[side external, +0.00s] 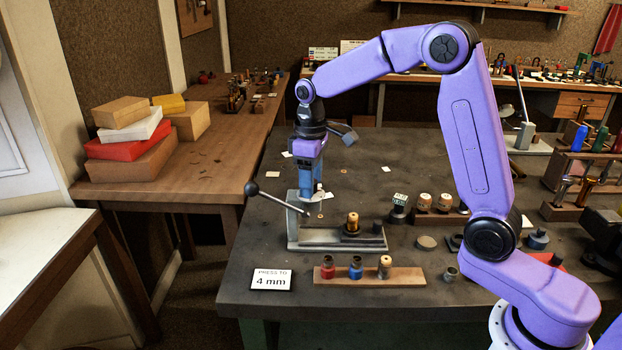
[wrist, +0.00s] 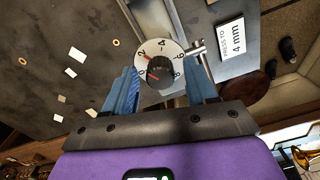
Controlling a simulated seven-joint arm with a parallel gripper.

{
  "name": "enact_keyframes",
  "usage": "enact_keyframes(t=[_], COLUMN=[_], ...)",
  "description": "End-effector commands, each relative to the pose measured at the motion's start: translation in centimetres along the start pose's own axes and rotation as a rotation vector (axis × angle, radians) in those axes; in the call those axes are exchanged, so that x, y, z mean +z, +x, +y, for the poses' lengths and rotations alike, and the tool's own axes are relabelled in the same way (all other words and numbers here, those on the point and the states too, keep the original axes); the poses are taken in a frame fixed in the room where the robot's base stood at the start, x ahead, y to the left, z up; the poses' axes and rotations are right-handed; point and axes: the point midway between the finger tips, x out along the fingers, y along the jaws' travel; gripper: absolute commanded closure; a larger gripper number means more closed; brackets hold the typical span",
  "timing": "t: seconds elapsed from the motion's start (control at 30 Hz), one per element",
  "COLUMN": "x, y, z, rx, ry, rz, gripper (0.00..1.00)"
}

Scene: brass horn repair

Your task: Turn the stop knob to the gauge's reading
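The stop knob (wrist: 161,73) is dark and ribbed and sits on a white dial marked 2, 4, 6 and 8 in the wrist view. A small red mark on the knob's left side points left, just below the 2. My gripper (wrist: 161,82) is open, its blue fingers on either side of the knob with a visible gap. In the side view my gripper (side external: 307,196) points down at the press (side external: 340,241), hiding the knob. A small block with green characters (side external: 399,200), possibly the gauge, stands right of the press; its reading is too small to tell.
A card (side external: 271,280) reading "PRESS TO 4 mm" lies front left. The press lever (side external: 278,201) with a ball end sticks out left of my gripper. A wooden rack (side external: 370,276) with several knobbed pieces lies in front of the press.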

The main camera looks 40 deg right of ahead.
Motion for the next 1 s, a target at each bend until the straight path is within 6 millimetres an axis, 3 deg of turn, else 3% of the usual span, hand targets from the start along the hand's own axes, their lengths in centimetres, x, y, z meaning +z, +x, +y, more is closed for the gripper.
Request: enact_keyframes(t=[0.27,0.8,1.0], x=[-0.1,-0.1,-0.1], y=[-1.1,-11.9,-15.0], z=[0.0,0.0,0.0], rx=[0.0,0.002,0.001], ry=[0.0,0.0,-0.001], rz=[0.001,0.005,0.003], gripper=[0.44,0.44,0.44])
